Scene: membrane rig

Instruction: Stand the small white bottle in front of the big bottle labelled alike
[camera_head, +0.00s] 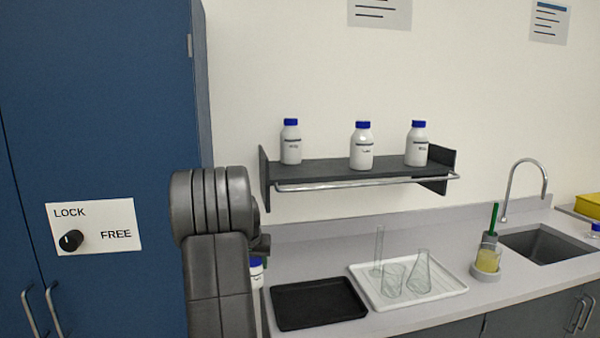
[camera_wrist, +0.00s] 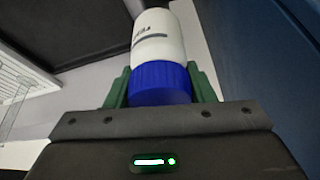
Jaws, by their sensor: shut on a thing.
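My gripper (camera_wrist: 160,88) is shut on a small white bottle (camera_wrist: 158,38) with a blue cap, seen in the wrist view between the green fingers. Its label is too blurred to read. In the head view my arm hides most of the held bottle (camera_head: 257,270), left of the black tray. Three big white bottles with blue caps stand on the dark wall shelf: a left one (camera_head: 291,147), a middle one (camera_head: 361,151) and a right one (camera_head: 416,148). The middle one stands closer to the shelf's front. Their labels are too small to read.
A rail (camera_head: 350,183) runs along the front of the shelf (camera_head: 325,170). Below it on the counter are a black tray (camera_head: 318,304) and a white tray (camera_head: 440,285) with glassware. A sink (camera_head: 545,243) is at right. A blue cabinet (camera_head: 100,130) stands at left.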

